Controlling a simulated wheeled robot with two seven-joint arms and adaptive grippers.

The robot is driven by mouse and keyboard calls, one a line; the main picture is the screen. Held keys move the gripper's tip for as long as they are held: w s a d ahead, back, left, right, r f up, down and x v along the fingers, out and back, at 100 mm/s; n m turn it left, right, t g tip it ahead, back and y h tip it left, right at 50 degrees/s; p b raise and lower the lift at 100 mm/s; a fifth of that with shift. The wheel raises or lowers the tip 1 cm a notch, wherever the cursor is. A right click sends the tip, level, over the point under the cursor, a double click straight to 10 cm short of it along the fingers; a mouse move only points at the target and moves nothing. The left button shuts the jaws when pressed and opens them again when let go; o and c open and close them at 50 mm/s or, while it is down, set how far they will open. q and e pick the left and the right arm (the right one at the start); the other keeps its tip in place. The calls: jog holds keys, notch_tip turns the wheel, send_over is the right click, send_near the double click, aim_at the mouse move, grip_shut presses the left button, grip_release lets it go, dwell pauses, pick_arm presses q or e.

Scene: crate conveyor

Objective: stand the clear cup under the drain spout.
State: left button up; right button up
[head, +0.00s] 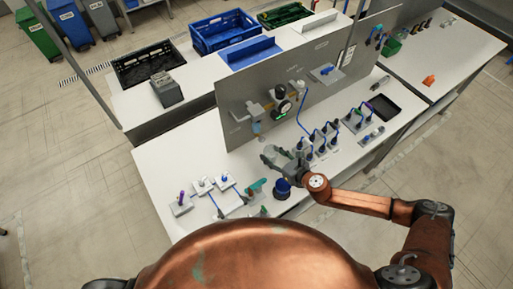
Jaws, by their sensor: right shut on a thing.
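My right gripper (271,154) reaches in from the right, low in front of the upright grey panel. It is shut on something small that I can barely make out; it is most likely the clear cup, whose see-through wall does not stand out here. A grey unit with a pale blue bowl (257,127) hangs on the panel, just behind and left of the fingertips. A drain spout under the bowl is too small to tell. The gap between fingertips and bowl is hard to judge. My left gripper is not in view.
A dark blue round container (282,188) stands on the white bench below the gripper. Sockets with blue cables (322,140) lie just right of it. Small fixtures (203,186) stand at left. The bench's left middle (175,160) is clear.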

jog(key=b, duration=0.1)
send_over(257, 151)
jog(key=s+d, duration=0.1)
jog(key=s, duration=0.1)
jog(key=f, duration=0.4)
jog(key=shift+d, duration=0.2)
jog(key=shift+w+a+f+b, duration=0.45)
jog(key=shift+w+a+f, duration=0.35)
jog(key=shift+w+f, duration=0.3)
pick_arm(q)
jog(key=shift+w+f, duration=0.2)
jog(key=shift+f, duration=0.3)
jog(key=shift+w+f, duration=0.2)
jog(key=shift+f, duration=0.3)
pick_arm(e)
jog(key=shift+r, duration=0.1)
jog(key=shift+s, duration=0.1)
jog(key=shift+f, duration=0.2)
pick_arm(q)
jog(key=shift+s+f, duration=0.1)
pick_arm(e)
jog(key=o, duration=1.1)
